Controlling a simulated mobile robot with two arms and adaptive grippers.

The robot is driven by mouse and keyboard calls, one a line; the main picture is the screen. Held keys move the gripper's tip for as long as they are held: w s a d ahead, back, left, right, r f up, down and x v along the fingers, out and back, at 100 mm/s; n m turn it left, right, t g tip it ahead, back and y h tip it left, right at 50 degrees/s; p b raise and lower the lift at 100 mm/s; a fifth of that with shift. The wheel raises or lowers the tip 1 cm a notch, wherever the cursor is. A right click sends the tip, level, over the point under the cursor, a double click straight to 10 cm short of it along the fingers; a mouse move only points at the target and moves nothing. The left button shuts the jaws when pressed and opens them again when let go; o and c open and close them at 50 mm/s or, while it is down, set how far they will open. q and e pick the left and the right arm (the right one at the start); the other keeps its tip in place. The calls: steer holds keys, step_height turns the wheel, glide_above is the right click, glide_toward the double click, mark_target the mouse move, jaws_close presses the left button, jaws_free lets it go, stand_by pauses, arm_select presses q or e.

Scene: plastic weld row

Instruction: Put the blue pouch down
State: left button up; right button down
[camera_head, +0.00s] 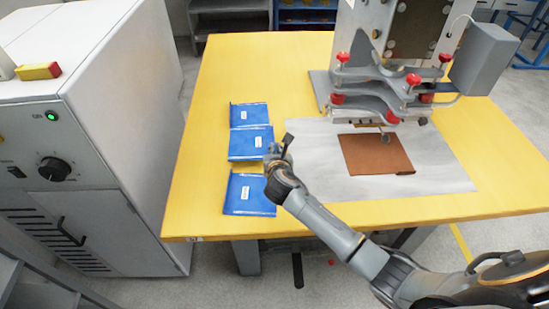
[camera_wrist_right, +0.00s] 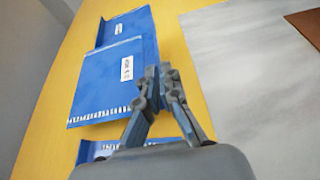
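A blue pouch (camera_head: 246,145) with a white label is the middle one of three in a column on the yellow table. In the right wrist view the same pouch (camera_wrist_right: 105,88) looks flat, with its right edge at my fingertips. My right gripper (camera_head: 280,150) is at this right edge; in the wrist view its fingertips (camera_wrist_right: 157,78) are close together on the edge. Whether the pouch touches the table or hangs just above it I cannot tell. My left gripper is not in view.
Another blue pouch (camera_head: 249,114) lies behind and one (camera_head: 249,196) in front, both close. A grey mat (camera_head: 440,172) with a brown sheet (camera_head: 375,155) lies right, under a welding machine (camera_head: 390,85). A grey cabinet (camera_head: 85,130) stands left of the yellow table (camera_head: 205,185).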

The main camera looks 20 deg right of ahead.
steer(key=shift+w+f, duration=0.25)
steer(key=shift+f, duration=0.05)
step_height(320, 180, down, 3)
steer(key=shift+w+f+b, duration=0.1)
steer(key=shift+w+b, duration=0.05)
steer(key=shift+b, duration=0.25)
steer(key=shift+f, duration=0.1)
steer(key=shift+f, duration=0.2)
steer(key=c, duration=1.5)
jaws_free()
steer(key=shift+r, duration=0.1)
